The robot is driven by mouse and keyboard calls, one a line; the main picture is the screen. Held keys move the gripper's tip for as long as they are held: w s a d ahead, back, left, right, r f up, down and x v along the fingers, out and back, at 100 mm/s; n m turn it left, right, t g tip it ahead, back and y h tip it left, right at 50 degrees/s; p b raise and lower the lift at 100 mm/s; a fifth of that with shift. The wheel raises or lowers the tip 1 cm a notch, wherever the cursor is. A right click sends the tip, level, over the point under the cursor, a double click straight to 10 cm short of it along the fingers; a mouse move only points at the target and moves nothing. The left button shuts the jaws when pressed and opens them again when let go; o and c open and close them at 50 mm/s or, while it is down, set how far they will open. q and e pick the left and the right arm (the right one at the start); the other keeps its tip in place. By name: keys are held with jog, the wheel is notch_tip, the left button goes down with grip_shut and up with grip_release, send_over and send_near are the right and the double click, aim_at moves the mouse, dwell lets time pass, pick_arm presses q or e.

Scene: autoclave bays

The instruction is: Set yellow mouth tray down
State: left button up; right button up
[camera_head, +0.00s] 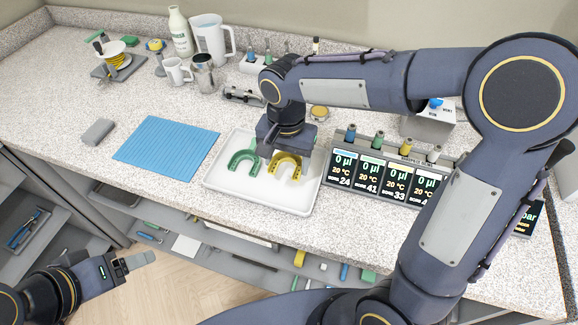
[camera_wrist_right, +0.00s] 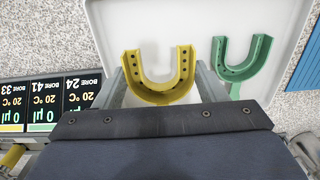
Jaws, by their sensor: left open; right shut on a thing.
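The yellow mouth tray (camera_head: 286,164) is a U-shaped piece at the right side of the white tray (camera_head: 255,196). My right gripper (camera_head: 283,152) is above the white tray and shut on the yellow mouth tray. In the right wrist view the yellow mouth tray (camera_wrist_right: 160,78) sits between the two fingers, over the white tray; whether it touches the surface I cannot tell. A green mouth tray (camera_head: 243,160) lies beside it, to its left in the head view. My left gripper (camera_head: 133,262) is open and empty, low at the left in front of the counter.
A blue ribbed mat (camera_head: 168,145) and a grey block (camera_head: 97,131) lie left of the white tray. A row of dark display units (camera_head: 385,175) stands close on its right. Jugs and a bottle (camera_head: 180,32) stand at the back. Shelves with tools are below.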

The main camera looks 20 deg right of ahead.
aim_at(289, 178)
jog(key=shift+w+d+f, duration=0.1)
jog(key=shift+d+f, duration=0.05)
jog(key=shift+f, duration=0.85)
jog(key=shift+w+d+f, duration=0.1)
jog(key=shift+d+f, duration=0.05)
jog(key=shift+f, duration=0.8)
jog(key=shift+f, duration=0.15)
jog(key=o, duration=1)
